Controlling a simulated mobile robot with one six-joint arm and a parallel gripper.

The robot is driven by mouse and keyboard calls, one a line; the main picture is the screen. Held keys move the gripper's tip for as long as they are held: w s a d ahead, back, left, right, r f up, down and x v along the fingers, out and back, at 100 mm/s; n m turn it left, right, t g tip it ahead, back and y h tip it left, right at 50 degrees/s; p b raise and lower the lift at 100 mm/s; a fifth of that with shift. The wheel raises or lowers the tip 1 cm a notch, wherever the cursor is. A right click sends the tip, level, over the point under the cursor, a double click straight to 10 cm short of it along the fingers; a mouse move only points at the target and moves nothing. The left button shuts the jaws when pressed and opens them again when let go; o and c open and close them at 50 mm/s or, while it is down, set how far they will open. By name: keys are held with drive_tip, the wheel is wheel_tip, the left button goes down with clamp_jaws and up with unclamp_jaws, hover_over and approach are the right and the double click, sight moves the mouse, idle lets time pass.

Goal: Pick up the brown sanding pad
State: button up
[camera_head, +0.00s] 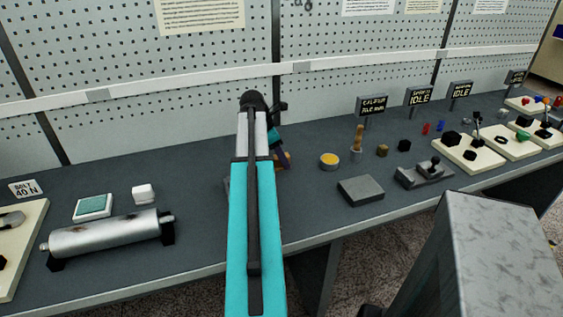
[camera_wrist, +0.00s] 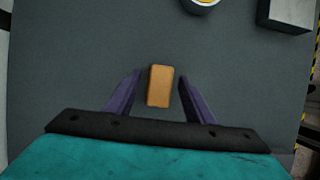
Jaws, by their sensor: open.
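The brown sanding pad (camera_wrist: 160,86) is a small orange-brown rectangular block on the dark grey bench. In the wrist view it lies between the two purple fingers of my gripper (camera_wrist: 160,77), with a visible gap on each side. The gripper is open and holds nothing. In the head view my teal arm reaches over the bench and hides most of the spot. Part of my gripper (camera_head: 277,148) shows there, with a sliver of orange-brown (camera_head: 288,157) beside it. I cannot tell the fingertips' height above the bench.
Right of my arm are a yellow-topped round tin (camera_head: 329,160), a grey block (camera_head: 374,190) and a wooden-handled tool (camera_head: 357,143). A metal roller (camera_head: 105,236) and a teal-topped pad (camera_head: 93,206) lie to the left. A pegboard wall (camera_head: 200,75) stands behind.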

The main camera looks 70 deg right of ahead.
drive_tip(key=c, duration=1.1)
drive_tip(key=shift+r, duration=0.1)
drive_tip(key=shift+r+b, duration=0.5)
drive_tip(key=shift+r, duration=4.4)
drive_tip(key=o, duration=0.5)
drive_tip(key=shift+c, duration=0.2)
drive_tip(key=c, duration=0.4)
